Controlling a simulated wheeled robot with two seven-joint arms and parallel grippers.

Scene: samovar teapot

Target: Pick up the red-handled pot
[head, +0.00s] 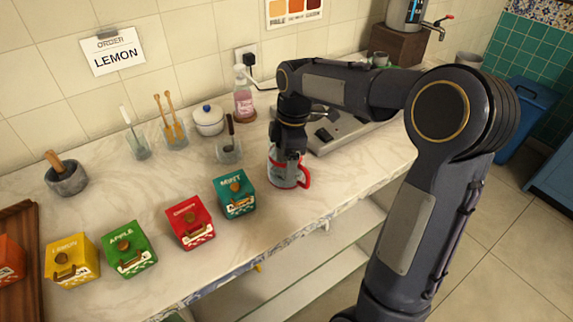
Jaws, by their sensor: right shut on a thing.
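The red-handled pot (283,178) stands on the marble counter (150,190), right of the green-blue mint box. It has a clear or grey body, a red base and a red handle on its right side. My right gripper (287,160) points down at the pot's top and is shut on it; the fingertips and the pot's upper part are partly hidden by the gripper. I cannot tell whether the pot is touching the counter. My left gripper is not in view.
The mint box (234,197) stands close on the left, with the red box (190,222) beyond it. Behind are a grey burner plate (335,133), a glass holding a dark tool (229,152) and a pink bottle (243,100). The counter's front edge is near.

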